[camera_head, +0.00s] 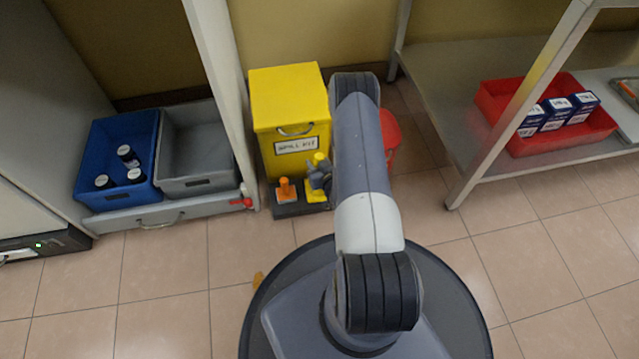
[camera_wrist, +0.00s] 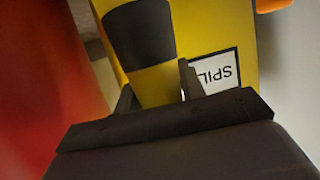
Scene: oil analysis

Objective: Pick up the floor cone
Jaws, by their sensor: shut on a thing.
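A yellow floor cone (camera_head: 319,194) with a broad black band stands on a dark low base (camera_head: 289,210) in front of the yellow spill kit box. My gripper (camera_head: 319,177) is at this cone's upper part and covers much of it. In the wrist view the cone (camera_wrist: 140,35) lies between the two fingers of my gripper (camera_wrist: 157,88), which are shut on it. An orange cone (camera_head: 286,189) stands just left of it on the same base.
The yellow spill kit box (camera_head: 288,95) is close behind the cone. A red bin (camera_head: 391,137) is partly hidden by my arm. A shelf leg (camera_head: 222,90) and drawer (camera_head: 165,217) with blue (camera_head: 108,197) and grey bins (camera_head: 197,185) stand left. Tiled floor in front is mostly clear.

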